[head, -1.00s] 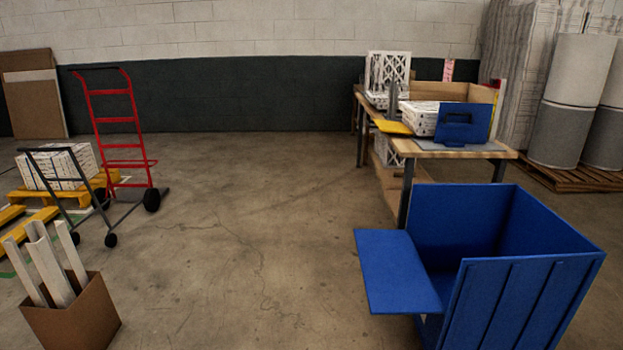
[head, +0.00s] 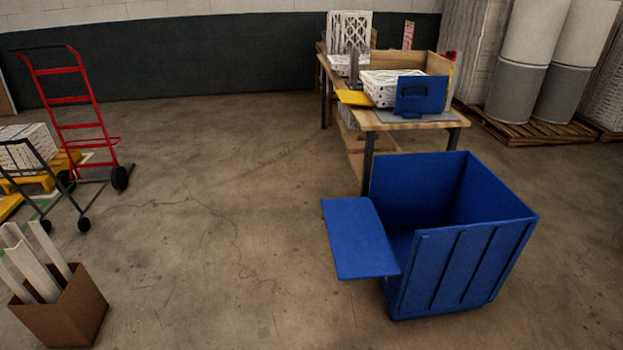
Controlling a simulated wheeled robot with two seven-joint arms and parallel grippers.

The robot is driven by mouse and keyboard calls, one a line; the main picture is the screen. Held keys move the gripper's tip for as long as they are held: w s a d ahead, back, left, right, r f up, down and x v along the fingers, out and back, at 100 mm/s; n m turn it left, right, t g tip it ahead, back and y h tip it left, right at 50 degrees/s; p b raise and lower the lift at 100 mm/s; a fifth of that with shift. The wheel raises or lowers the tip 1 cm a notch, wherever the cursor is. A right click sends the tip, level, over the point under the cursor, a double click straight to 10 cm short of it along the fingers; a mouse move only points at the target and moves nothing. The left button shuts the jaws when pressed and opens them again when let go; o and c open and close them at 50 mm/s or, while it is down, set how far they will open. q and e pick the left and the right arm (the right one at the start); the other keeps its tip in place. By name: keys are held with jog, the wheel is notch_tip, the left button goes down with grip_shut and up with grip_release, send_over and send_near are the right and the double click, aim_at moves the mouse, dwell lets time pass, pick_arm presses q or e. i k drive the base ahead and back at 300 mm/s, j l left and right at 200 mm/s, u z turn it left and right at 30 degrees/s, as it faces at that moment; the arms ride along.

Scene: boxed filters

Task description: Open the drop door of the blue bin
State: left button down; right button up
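The blue bin (head: 466,262) stands on the floor at the right of the head view, with an open top. Its drop door (head: 360,238) is a flat blue panel on the bin's left side. The panel sticks out to the left, close to level, and the side opening beside it shows the bin's inside. Neither of my grippers is in the view, and nothing is seen touching the door.
A wooden workbench (head: 440,124) with boxed white filters (head: 384,86) and a blue panel (head: 420,95) stands behind the bin. A red hand truck (head: 80,115) and a cardboard box (head: 62,312) of white strips are at the left. The middle floor is clear.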

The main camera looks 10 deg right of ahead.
aim_at(361, 250)
jog(key=i+j, duration=0.15)
jog(key=j, duration=0.2)
jog(key=i+j, duration=0.2)
jog(key=j, duration=0.2)
jog(key=i+j, duration=0.15)
jog(key=j, duration=0.2)
jog(key=i+j+z, duration=0.1)
jog(key=j, duration=0.25)
jog(key=z, duration=0.35)
jog(key=i+j+z, duration=0.1)
jog(key=z, duration=0.3)
jog(key=j+z, duration=0.15)
jog(key=z, duration=0.2)
